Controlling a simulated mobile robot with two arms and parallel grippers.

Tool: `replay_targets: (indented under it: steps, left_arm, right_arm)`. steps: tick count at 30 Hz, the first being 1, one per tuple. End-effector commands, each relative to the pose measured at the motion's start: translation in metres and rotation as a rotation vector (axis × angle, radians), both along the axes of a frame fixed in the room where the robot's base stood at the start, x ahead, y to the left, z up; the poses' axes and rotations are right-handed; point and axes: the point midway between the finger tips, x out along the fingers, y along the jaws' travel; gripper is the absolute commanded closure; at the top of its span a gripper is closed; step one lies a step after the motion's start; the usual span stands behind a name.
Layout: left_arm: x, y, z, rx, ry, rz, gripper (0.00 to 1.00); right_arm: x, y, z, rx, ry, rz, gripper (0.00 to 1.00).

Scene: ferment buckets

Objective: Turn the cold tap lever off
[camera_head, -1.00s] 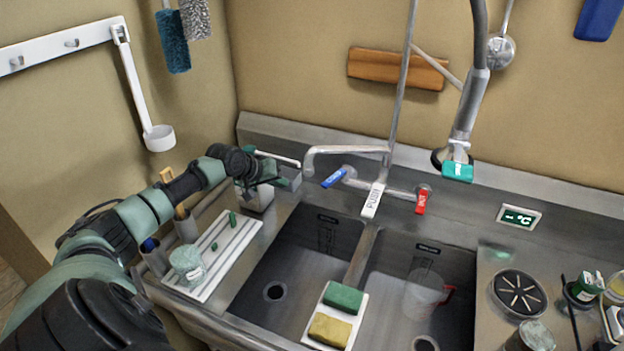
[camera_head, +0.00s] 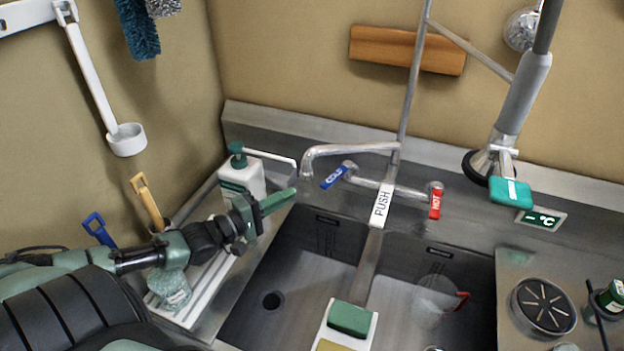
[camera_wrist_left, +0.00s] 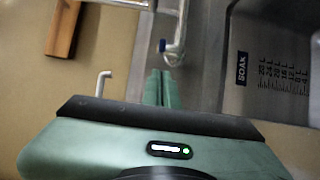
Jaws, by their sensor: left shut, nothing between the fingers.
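The cold tap lever (camera_head: 334,178) is the blue one labelled COLD, left of the spout's base below the curved spout (camera_head: 345,149). It points down and to the left. My left gripper (camera_head: 292,194) is shut and empty, to the left of the blue lever and apart from it, near the left sink's back corner. In the left wrist view the shut green fingers (camera_wrist_left: 162,74) point towards the tap, and the blue lever end (camera_wrist_left: 162,45) shows just beyond them. My right gripper is not in view.
The red HOT lever (camera_head: 435,203) and white PUSH lever (camera_head: 381,205) are right of the cold lever. A soap bottle (camera_head: 241,177) stands close behind my left gripper. A hanging spray head (camera_head: 489,165) is at the right. The left basin (camera_head: 290,275) is below.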

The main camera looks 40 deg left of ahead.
Motion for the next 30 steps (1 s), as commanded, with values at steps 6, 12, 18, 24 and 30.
replay_targets:
  steps: [6, 12, 18, 24, 30]
  left_arm:
    - [0.033, -0.009, 0.003, -0.001, -0.005, 0.003, 1.00]
    - [0.061, -0.018, 0.003, 0.001, -0.003, 0.002, 1.00]
    - [0.080, -0.024, 0.001, 0.001, 0.000, 0.003, 1.00]
    - [0.086, -0.026, 0.000, 0.003, 0.002, 0.002, 1.00]
    - [0.086, -0.026, 0.000, 0.003, 0.002, 0.002, 1.00]
  right_arm:
    - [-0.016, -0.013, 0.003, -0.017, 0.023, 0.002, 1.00]
    - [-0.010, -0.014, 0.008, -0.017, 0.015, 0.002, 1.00]
    - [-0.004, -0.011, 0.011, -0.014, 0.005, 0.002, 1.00]
    - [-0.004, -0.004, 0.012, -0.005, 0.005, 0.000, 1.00]
    - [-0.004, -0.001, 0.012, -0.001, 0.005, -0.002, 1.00]
